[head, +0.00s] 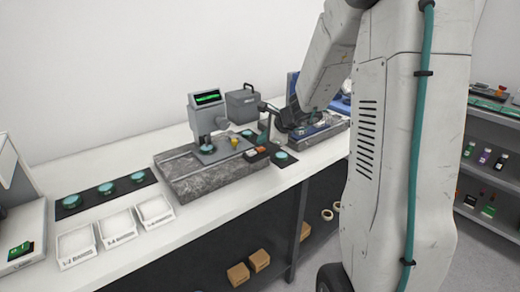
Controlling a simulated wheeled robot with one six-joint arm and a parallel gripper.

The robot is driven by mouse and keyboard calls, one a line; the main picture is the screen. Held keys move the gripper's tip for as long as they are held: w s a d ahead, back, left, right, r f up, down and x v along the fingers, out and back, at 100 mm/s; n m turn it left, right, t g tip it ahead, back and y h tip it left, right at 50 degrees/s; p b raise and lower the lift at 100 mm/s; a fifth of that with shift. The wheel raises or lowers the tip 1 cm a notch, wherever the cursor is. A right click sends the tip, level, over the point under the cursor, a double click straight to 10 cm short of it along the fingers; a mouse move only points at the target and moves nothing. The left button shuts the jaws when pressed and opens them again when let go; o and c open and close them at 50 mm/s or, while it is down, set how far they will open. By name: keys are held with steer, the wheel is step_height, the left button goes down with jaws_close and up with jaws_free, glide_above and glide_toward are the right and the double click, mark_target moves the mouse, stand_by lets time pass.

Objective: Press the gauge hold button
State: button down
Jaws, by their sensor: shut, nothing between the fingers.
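The gauge (206,112) is a grey upright head with a lit green display (207,97). It stands on a grey speckled stone block (205,181) on the bench. A small dark box with an orange-red top (262,149) sits at the block's right front edge; I cannot tell whether this is the hold button. A small yellow knob (235,142) stands beside the gauge's base. My arm comes down from the upper right.
A dark grey case (242,106) stands behind the gauge. A blue instrument (292,86) is partly hidden by my arm. White labelled trays (118,223) and a black mat (84,211) with teal discs lie to the left. Shelves (490,182) stand at the right.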

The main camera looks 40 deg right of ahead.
mark_target(263, 149)
steer(key=shift+r, duration=2.4)
steer(key=s+a+r+n+g+y, duration=0.15)
steer(key=s+a+n+g, duration=0.45)
steer(key=s+a+n, duration=0.9)
steer(key=s+a+r+n+h, duration=0.1)
steer(key=s+n, duration=0.2)
steer(key=s, duration=0.3)
steer(key=s+a+r+n+g+h, duration=0.1)
steer(key=s+a+r+n, duration=0.1)
steer(key=s, duration=0.4)
steer(key=s+a+r+n+h, duration=0.1)
steer(key=s+n, duration=0.3)
steer(key=s, duration=0.3)
steer(key=shift+a+r+g+h, duration=0.2)
steer(key=shift+a+g+h, duration=0.1)
steer(key=shift+h, duration=0.05)
steer(key=c, duration=2.1)
jaws_free()
steer(key=shift+c, duration=0.2)
